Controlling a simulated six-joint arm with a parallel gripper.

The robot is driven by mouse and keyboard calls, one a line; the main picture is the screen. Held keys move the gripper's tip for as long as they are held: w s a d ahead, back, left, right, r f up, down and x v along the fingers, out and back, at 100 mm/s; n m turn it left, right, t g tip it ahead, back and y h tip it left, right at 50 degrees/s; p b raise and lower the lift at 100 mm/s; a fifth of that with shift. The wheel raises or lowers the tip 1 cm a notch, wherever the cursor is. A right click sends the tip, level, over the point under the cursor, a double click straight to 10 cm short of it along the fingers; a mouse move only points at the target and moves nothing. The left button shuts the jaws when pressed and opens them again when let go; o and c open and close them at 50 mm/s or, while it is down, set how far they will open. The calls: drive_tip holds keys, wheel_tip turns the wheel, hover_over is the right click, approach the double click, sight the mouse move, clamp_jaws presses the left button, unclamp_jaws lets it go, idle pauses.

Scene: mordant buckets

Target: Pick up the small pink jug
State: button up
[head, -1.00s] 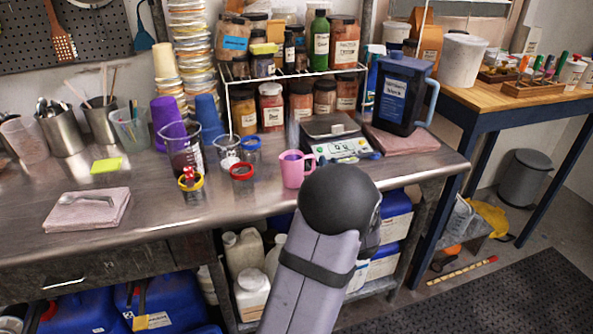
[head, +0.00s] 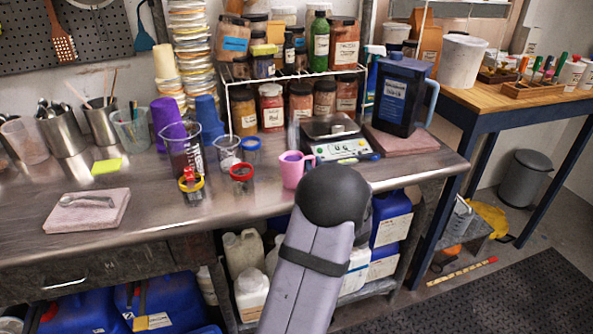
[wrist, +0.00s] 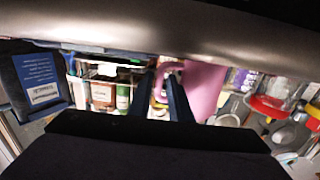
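The small pink jug (head: 291,170) stands upright on the steel bench, near its front edge, with its handle on the right. In the wrist view, which is upside down, the pink jug (wrist: 204,88) is just right of my fingers, partly cut off by a dark finger. My gripper (wrist: 160,92) is open, with a gap between its two dark fingers. The jug's handle shows in or behind that gap; I cannot tell whether it is between the fingertips. In the head view my own arm hides the gripper.
A red-rimmed cup (head: 242,178) and a larger clear beaker (head: 184,150) stand left of the jug. A scale (head: 338,146) is behind it to the right. A dark blue pitcher (head: 402,95) stands farther right. The bench front left of the jug has free room.

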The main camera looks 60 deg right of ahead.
drive_tip(key=shift+p+x, duration=0.45)
drive_tip(key=shift+x, duration=1.9)
clamp_jaws()
drive_tip(key=shift+r, duration=0.25)
wheel_tip(320, 180, up, 9)
drive_tip(key=shift+r, duration=0.2)
drive_tip(key=shift+r, duration=0.1)
